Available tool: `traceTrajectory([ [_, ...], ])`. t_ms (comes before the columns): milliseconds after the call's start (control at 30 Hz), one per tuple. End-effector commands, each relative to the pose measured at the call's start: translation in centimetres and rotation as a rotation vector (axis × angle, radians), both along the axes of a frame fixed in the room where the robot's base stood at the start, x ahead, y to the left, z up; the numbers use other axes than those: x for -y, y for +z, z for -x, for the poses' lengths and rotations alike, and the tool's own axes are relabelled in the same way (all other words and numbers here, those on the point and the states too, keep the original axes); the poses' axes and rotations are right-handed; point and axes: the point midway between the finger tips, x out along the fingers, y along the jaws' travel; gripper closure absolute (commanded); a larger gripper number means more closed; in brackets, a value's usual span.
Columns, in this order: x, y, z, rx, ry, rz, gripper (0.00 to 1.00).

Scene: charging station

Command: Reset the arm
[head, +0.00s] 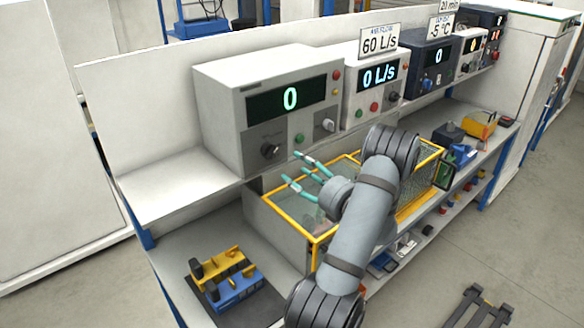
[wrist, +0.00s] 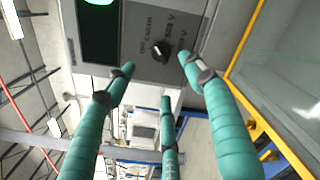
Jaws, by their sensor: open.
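My gripper (head: 302,172) shows in the head view at the middle, above the left part of a yellow-framed glass box. Its teal fingers are spread open and empty, and they point left toward the front of the large grey device (head: 262,108). In the wrist view, my gripper (wrist: 155,80) shows three teal fingers apart, with nothing between them. The device's black knob (wrist: 160,52) appears beyond the fingertips, with a voltage scale around it. The fingers look apart from the knob. My grey arm reaches up from the lower middle of the head view.
The yellow-framed box (head: 284,216) lies under my gripper. A device reading "0 L/s" (head: 374,84) and a dark device (head: 432,62) stand on the shelf (head: 165,188). A blue and yellow fixture (head: 228,278) sits at lower left. The shelf's left end is clear.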

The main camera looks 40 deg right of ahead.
Motion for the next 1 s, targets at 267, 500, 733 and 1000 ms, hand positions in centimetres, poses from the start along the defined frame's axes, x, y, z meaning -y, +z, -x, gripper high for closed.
traceTrajectory([
  [267, -0.1, 0.0, -0.6, 0.0, 0.003, 0.001, 0.46],
  [500, 0.0, -0.1, -4.1, -0.001, 0.007, 0.003, 0.46],
  [733, 0.2, 0.0, -8.6, -0.001, 0.006, 0.003, 0.46],
  [1000, 0.4, 0.0, -11.7, -0.001, 0.002, 0.001, 0.46],
])
